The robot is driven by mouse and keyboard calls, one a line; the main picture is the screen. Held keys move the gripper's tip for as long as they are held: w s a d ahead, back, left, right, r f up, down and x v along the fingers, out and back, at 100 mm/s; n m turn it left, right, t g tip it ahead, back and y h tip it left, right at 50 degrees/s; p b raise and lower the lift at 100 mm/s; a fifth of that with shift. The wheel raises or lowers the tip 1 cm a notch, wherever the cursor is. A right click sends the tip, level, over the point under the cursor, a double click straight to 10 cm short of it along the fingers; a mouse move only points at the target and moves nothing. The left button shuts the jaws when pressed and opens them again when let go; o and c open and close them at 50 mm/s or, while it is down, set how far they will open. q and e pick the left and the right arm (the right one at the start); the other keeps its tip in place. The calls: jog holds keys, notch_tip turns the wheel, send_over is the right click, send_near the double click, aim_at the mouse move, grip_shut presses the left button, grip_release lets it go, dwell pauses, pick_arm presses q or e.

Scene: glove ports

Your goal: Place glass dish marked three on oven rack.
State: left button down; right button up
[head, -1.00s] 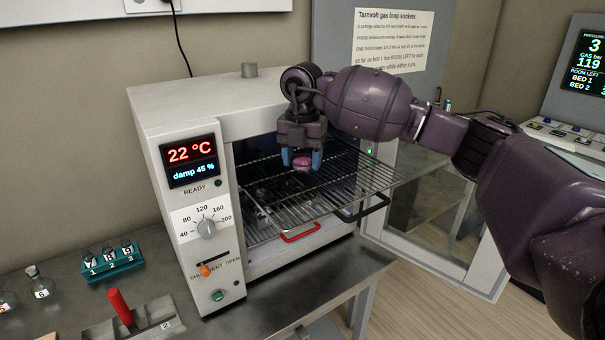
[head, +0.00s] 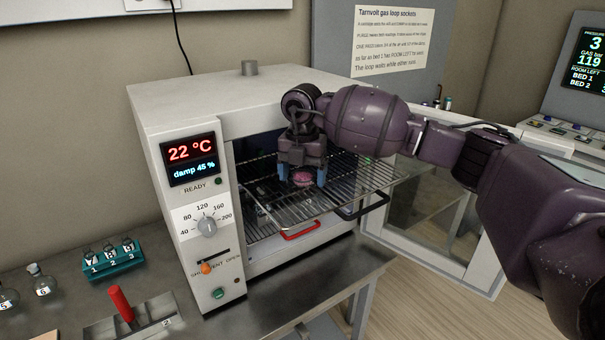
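A small round dish with pink contents (head: 302,179) sits on the pulled-out upper wire rack (head: 345,187) of the oven. I take it for the glass dish; its number cannot be read from here. My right gripper (head: 302,178) points down over the dish. Its blue fingertips stand on either side of the dish, with a small gap showing on each side, so it looks open around it. The fingertips are close to the rack wires. My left gripper is not in view.
The white oven (head: 180,115) stands open on a steel bench (head: 270,312), reading 22 °C. A lower rack with a red handle (head: 300,231) is below. A teal holder (head: 112,258) with several numbered flasks and a red lever (head: 121,305) are at left.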

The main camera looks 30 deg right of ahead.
jog(key=shift+r, duration=0.1)
jog(key=shift+r, duration=0.3)
notch_tip(320, 180, up, 12)
jog(key=b, duration=0.1)
jog(key=shift+f, duration=0.25)
dwell(0.5)
